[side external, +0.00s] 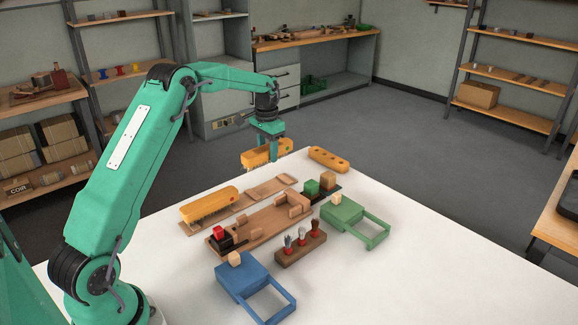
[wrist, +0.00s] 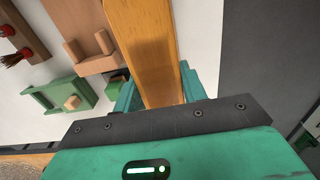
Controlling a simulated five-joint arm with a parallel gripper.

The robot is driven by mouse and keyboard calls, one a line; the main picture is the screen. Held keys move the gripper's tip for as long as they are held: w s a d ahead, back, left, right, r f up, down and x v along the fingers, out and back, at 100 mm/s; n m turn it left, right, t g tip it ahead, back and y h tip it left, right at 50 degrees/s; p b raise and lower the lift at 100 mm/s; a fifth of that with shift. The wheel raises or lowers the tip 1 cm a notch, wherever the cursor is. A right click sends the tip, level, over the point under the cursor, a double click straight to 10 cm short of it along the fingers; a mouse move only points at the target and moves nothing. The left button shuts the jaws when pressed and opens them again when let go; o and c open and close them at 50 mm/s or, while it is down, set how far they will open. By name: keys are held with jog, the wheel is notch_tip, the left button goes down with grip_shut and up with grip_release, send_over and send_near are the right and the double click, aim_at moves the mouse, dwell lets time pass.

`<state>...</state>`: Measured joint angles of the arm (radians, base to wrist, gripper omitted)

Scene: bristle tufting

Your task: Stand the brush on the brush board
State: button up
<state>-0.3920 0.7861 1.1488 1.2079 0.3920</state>
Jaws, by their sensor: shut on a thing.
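My gripper (side external: 267,143) is shut on an orange-yellow wooden brush (side external: 256,155) and holds it above the far edge of the white table. Short bristles seem to show under it. In the wrist view the brush (wrist: 145,45) runs lengthwise between the two fingers of my gripper (wrist: 157,88); its bristles are hidden there. A second yellow brush (side external: 208,204) stands bristles down on a thin brown board (side external: 241,207), left of the middle.
A yellow bar with holes (side external: 329,159) lies at the far right edge. A wooden fixture (side external: 262,222), a green drawer box (side external: 343,213), a blue drawer box (side external: 242,274) and a holder with several tufts (side external: 300,247) crowd the middle.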

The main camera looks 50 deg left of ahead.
jog(key=shift+f, duration=0.2)
jog(key=shift+f, duration=2.8)
jog(key=shift+f, duration=1.5)
jog(key=o, duration=1.6)
jog(key=shift+r, duration=0.2)
jog(key=shift+r, duration=3.8)
